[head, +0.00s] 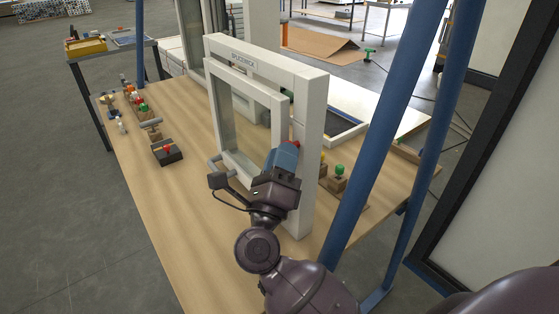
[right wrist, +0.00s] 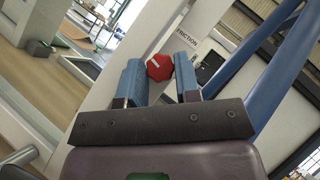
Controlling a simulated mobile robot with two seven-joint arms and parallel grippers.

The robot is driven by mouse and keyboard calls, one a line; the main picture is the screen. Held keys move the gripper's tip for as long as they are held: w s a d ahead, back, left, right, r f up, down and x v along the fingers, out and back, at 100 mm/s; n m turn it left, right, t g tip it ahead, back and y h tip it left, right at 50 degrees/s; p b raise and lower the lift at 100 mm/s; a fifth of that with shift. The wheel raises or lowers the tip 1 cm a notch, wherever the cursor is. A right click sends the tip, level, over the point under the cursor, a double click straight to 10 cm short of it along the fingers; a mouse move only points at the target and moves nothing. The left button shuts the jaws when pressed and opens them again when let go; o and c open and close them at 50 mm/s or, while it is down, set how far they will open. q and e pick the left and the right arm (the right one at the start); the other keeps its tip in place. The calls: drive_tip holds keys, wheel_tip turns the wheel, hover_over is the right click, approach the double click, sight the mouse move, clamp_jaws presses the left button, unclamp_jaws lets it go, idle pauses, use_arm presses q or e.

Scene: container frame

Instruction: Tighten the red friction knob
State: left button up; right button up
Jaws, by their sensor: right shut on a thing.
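The red friction knob (right wrist: 159,68) sits on the white frame post, beside a label reading "FRICTION" (right wrist: 188,39). My right gripper (right wrist: 160,75) has its two blue fingers on either side of the knob and is shut on it. In the head view the right gripper (head: 285,155) reaches the right post of the white frame (head: 312,130). Only a bit of the red knob (head: 296,143) shows there past the fingers. My left gripper is not in view.
The white frame stands upright on a wooden table (head: 185,215). A dark box with a red knob (head: 167,152) and several small coloured-knob pieces lie to the left. A green-knobbed block (head: 338,178) stands right of the frame. Blue posts (head: 385,130) rise close to my right arm.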

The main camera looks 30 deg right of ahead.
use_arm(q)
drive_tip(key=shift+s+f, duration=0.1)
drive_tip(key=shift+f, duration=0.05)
use_arm(e)
drive_tip(key=shift+f, duration=0.15)
drive_tip(key=o, duration=0.8)
drive_tip(key=shift+o, duration=0.6)
drive_tip(key=shift+s, duration=0.1)
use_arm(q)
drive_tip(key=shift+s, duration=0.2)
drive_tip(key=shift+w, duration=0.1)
